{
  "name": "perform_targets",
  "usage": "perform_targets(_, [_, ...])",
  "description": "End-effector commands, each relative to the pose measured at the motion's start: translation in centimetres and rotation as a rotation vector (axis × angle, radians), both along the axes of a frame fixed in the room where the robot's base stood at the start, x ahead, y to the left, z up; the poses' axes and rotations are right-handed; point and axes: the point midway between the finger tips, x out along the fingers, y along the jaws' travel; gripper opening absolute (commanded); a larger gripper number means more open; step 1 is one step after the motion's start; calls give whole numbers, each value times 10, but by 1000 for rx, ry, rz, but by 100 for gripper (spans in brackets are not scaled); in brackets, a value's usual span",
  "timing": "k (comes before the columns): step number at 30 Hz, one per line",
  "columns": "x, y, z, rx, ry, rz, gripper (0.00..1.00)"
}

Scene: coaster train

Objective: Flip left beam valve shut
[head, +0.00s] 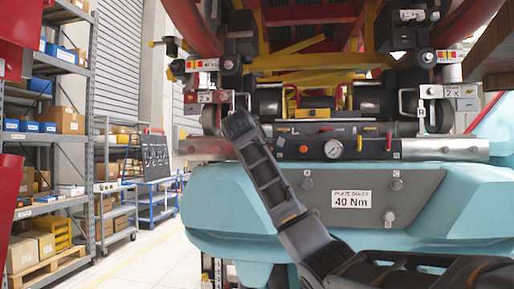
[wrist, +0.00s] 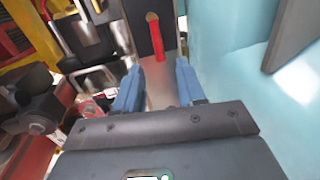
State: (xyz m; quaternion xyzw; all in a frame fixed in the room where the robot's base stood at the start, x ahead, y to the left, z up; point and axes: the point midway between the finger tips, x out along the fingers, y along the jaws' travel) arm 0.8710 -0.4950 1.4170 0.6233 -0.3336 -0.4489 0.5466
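A red valve lever (wrist: 155,42) with a brass-coloured pivot sits on a dark panel in the wrist view. It points down the picture, its free end between the fingertips of my gripper (wrist: 157,68). The two blue fingers are apart, one on each side of the lever; whether they touch it I cannot tell. In the head view my arm reaches up to the left part of the silver beam (head: 440,149), hiding the left valve and my fingertips. A second red lever (head: 388,141) stands upright on the beam's right part.
The beam also carries a pressure gauge (head: 333,149) and an orange knob (head: 303,149). Below it is a teal body with a "40 Nm" plate (head: 351,199). Clamps and red and yellow framework crowd above. Shelves (head: 70,120) stand at left beside open floor.

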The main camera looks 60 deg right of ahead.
Motion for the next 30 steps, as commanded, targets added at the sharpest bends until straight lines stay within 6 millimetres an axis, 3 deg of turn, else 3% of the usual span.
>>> perform_targets(9, [15,-37,-7,0,2,0,40])
perform_targets(20, [18,-42,-9,0,0,1,40])
perform_targets(30, [18,-42,-9,0,0,1,8])
